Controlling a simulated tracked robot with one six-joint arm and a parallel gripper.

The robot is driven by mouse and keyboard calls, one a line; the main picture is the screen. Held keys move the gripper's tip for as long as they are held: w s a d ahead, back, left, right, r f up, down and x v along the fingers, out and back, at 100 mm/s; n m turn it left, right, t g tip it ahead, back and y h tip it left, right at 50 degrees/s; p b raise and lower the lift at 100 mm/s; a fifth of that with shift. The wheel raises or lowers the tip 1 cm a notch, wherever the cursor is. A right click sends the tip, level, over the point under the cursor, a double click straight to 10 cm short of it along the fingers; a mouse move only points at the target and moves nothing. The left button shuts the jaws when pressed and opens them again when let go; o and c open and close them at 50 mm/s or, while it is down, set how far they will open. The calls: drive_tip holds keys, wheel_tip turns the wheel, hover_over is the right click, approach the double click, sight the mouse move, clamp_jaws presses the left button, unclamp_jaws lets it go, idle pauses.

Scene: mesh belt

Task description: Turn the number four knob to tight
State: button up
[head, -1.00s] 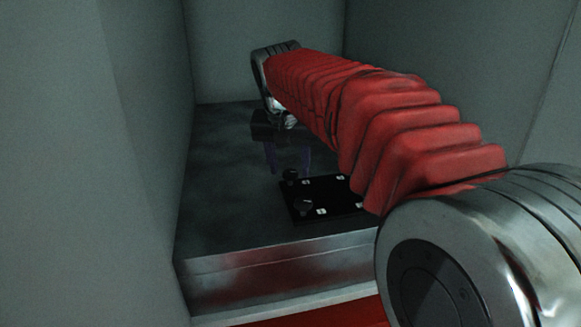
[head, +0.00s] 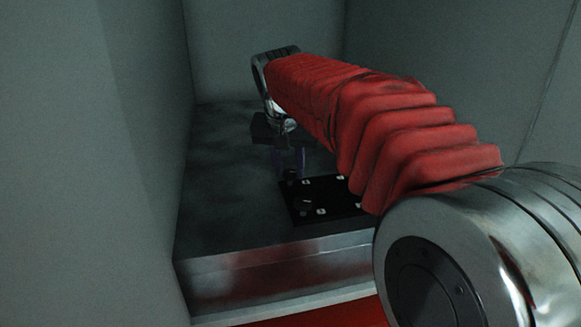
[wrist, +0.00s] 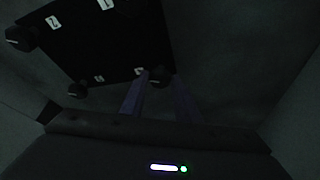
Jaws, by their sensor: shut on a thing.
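A black panel (head: 330,197) with small white number labels lies on the dark bench. In the wrist view, the panel (wrist: 95,45) carries dark round knobs along its edges. My gripper (head: 291,173) reaches down to the panel's far left corner. In the wrist view, my gripper (wrist: 160,77) has its two purple fingers on either side of a corner knob (wrist: 160,78) and is shut on it. The label beside that knob is too dark to read. Another knob (wrist: 78,90) stands free to its left, and a further knob (wrist: 20,38) at the upper left.
The bench top (head: 225,190) is bare to the left of the panel. Grey walls (head: 265,70) close in the back and both sides. The bench's metal front edge (head: 270,265) faces me. My red-sleeved arm covers part of the panel's right side.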

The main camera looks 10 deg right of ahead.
drive_tip(key=shift+a+m+h, duration=0.1)
drive_tip(key=shift+m+h, duration=0.2)
drive_tip(key=shift+m, duration=0.5)
drive_tip(key=o, duration=1)
drive_tip(key=shift+o, duration=0.2)
drive_tip(key=shift+r, duration=0.1)
drive_tip(key=v, duration=1.3)
drive_tip(key=shift+r, duration=0.3)
drive_tip(key=s+d+f+n+y, duration=0.1)
drive_tip(key=s+f+n, duration=0.2)
drive_tip(key=s+f, duration=0.9)
drive_tip(key=s+d+f+n+t+y, duration=0.1)
drive_tip(key=s+d+f+n, duration=0.1)
drive_tip(key=s+f, duration=1)
drive_tip(key=shift+d+f+n+t, duration=0.25)
drive_tip(key=shift+n+t, duration=0.05)
drive_tip(key=shift+n, duration=0.3)
